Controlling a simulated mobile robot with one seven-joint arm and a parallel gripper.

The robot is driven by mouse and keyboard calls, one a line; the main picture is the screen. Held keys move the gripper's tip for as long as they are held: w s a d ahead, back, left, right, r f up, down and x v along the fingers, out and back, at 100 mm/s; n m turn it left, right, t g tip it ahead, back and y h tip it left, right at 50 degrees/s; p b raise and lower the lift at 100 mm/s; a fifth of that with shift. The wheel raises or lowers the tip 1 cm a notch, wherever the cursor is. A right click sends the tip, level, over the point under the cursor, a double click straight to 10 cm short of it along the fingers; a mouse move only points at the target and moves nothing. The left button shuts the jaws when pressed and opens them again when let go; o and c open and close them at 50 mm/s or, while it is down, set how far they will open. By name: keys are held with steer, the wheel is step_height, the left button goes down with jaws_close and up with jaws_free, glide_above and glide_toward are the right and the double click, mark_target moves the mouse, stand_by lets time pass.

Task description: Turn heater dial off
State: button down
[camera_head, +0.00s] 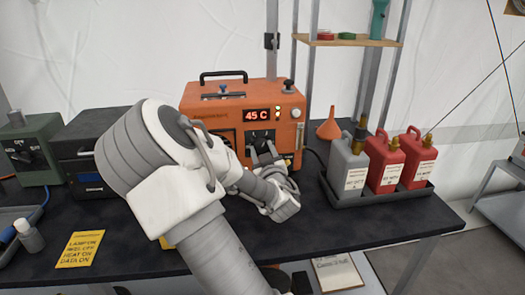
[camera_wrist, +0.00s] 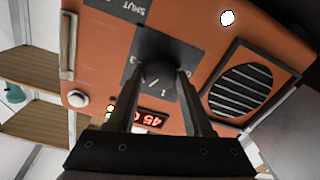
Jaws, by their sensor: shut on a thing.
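The orange heater (camera_head: 220,103) stands at the back of the dark table, with its red display reading 45 C (camera_head: 257,114). In the wrist view the heater's front (camera_wrist: 190,35) fills most of the picture and appears upside down. The dark heater dial (camera_wrist: 158,70) sits on a dark plate with white markings, a 3 and a 1 among them. My gripper (camera_wrist: 160,75) is shut on the dial, one finger on each side. In the head view my arm hides much of the heater's lower front, and the gripper (camera_head: 262,152) is partly hidden.
A grey can (camera_head: 347,168) and two red cans (camera_head: 385,160) stand in a dark tray right of the heater. An orange funnel (camera_head: 328,127) is behind them. A green box (camera_head: 33,150) and a black box (camera_head: 85,145) stand left. A yellow note (camera_head: 80,249) lies in front.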

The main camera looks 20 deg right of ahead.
steer(key=n+b, duration=0.1)
steer(key=n, duration=1.6)
steer(key=shift+n, duration=0.3)
steer(key=n, duration=0.5)
steer(key=shift+h, duration=0.3)
steer(key=shift+n, duration=0.3)
steer(key=shift+c, duration=1.5)
jaws_free()
